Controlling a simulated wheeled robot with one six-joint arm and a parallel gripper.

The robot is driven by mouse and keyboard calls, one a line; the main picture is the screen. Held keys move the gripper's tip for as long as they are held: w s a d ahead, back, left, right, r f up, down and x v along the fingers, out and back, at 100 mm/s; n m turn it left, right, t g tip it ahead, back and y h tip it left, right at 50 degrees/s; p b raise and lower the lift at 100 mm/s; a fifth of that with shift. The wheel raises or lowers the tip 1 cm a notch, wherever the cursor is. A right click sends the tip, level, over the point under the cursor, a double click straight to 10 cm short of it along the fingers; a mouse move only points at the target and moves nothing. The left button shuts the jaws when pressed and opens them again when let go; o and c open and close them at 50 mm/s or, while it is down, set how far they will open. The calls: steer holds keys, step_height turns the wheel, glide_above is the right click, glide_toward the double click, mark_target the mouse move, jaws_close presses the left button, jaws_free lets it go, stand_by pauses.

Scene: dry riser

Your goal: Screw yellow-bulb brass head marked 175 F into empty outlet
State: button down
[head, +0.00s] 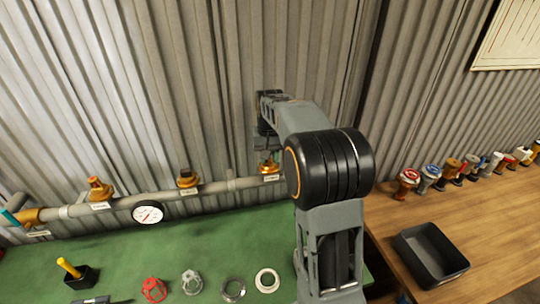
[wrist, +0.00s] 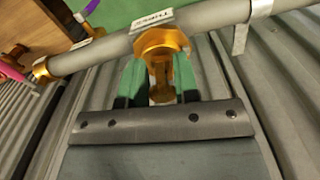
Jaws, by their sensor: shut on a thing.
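My gripper (head: 267,146) is shut on a brass head (wrist: 160,82) at the right-hand outlet of the grey pipe. In the wrist view its green-and-black fingers (wrist: 158,84) stand on either side of the head. The head meets the brass outlet (wrist: 160,40), and the two look in line. The outlet also shows in the head view (head: 270,168), just below my gripper. The thread, the bulb colour and any 175 F mark cannot be made out. How far the head is seated is hidden.
The grey pipe (head: 225,186) also carries a dark-topped fitting (head: 187,179), an orange-brass one (head: 98,188) and a gauge (head: 148,212). Rings and cages lie on the green bench (head: 210,250). A black tray (head: 432,255) and several heads (head: 408,181) stand on the wooden table. Corrugated wall is close behind.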

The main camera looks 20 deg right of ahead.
steer(key=m, duration=0.3)
steer(key=shift+w+a+r+m+p, duration=0.1)
steer(key=shift+w+a+m+p, duration=0.1)
steer(key=shift+m+p, duration=0.15)
steer(key=shift+a+r+m, duration=0.1)
steer(key=shift+m, duration=0.95)
steer(key=m, duration=0.2)
steer(key=m+p, duration=0.1)
steer(key=shift+w+a+m, duration=0.1)
steer(key=shift+w+m, duration=0.15)
steer(key=shift+m, duration=0.15)
steer(key=c, duration=0.8)
jaws_free()
steer(key=shift+s, duration=0.1)
